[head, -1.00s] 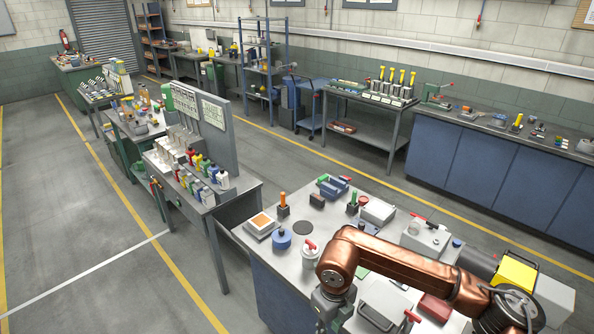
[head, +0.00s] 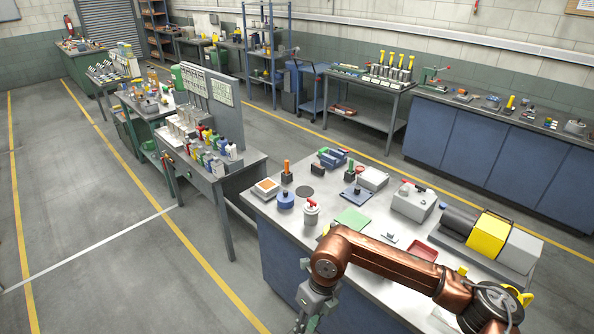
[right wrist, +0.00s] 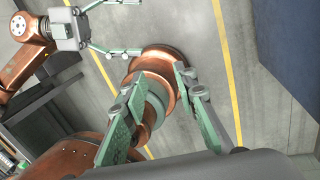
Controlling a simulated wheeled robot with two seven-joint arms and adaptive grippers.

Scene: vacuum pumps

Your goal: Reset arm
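In the head view my right arm comes in from the lower right with a bent copper elbow. Its gripper (head: 310,316) hangs at the bottom edge, mostly cut off, in front of the near workbench (head: 275,262). In the right wrist view the right gripper (right wrist: 159,75) has its two green fingers spread apart with nothing between them. My left gripper (right wrist: 138,26) shows at the top left of the right wrist view, its fingers spread and empty. It is not visible in the head view.
The near workbench bears a white-lidded canister (head: 311,212), a green mat (head: 353,219), a grey box (head: 413,202) and a yellow-and-grey pump (head: 487,235). A table with bottles (head: 215,158) stands to its left. Floor (head: 90,235) is clear at the left.

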